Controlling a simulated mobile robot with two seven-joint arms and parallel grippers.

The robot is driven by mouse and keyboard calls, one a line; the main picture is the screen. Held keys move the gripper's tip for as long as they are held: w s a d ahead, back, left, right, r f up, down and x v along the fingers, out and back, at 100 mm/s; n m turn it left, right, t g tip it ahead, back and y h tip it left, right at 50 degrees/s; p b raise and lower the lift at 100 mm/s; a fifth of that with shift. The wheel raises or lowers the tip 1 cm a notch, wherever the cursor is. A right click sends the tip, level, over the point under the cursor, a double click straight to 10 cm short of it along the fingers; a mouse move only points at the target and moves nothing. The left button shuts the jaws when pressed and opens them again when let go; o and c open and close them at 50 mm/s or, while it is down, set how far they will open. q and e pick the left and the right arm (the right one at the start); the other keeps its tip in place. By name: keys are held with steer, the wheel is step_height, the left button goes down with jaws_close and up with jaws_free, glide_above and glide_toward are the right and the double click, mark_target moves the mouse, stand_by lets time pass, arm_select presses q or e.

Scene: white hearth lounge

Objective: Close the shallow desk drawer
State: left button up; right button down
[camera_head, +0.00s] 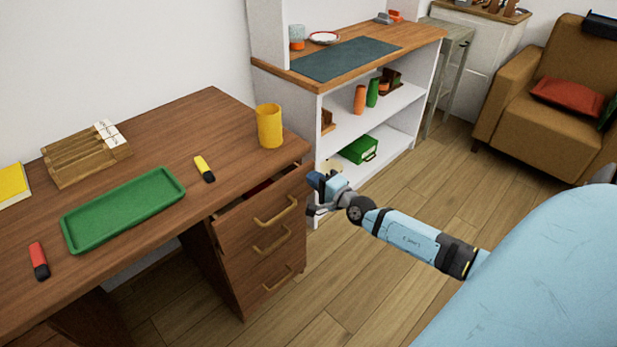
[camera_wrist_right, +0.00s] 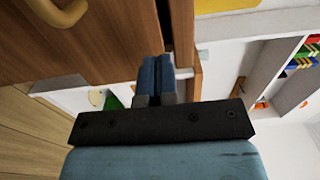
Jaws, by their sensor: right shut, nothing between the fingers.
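The shallow desk drawer (camera_head: 247,213) is the top one in the wooden desk's drawer stack. It stands partly open, with a dark gap and something red showing inside behind its front. Its curved tan handle (camera_head: 275,212) also shows at the top left of the right wrist view (camera_wrist_right: 62,12). My right gripper (camera_head: 314,190) is shut and empty beside the right end of the drawer front. In the right wrist view its closed blue fingers (camera_wrist_right: 155,78) overlap the edge of the drawer front (camera_wrist_right: 105,38); I cannot tell whether they touch it. My left gripper is not in view.
The desk top (camera_head: 200,125) holds a yellow cup (camera_head: 269,126), a green tray (camera_head: 122,210), a wooden organiser (camera_head: 85,157) and two markers. A white shelf unit (camera_head: 375,122) stands close behind my right gripper. Floor (camera_head: 340,275) is clear in front of the drawers.

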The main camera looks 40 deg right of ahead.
mark_target(303, 170)
steer(key=shift+w+a, duration=0.1)
steer(key=shift+w, duration=1.1)
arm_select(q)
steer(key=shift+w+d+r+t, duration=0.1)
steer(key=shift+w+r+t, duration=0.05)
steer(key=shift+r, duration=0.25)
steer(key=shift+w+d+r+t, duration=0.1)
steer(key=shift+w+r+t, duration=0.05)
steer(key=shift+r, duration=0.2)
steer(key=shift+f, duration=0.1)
arm_select(e)
steer(key=shift+w, duration=0.15)
steer(key=w+b, duration=0.1)
steer(key=w, duration=0.2)
steer(key=shift+w+a, duration=0.15)
steer(key=shift+w, duration=0.15)
steer(key=shift+w+r, duration=0.1)
steer(key=shift+w, duration=0.1)
steer(key=shift+r, duration=0.15)
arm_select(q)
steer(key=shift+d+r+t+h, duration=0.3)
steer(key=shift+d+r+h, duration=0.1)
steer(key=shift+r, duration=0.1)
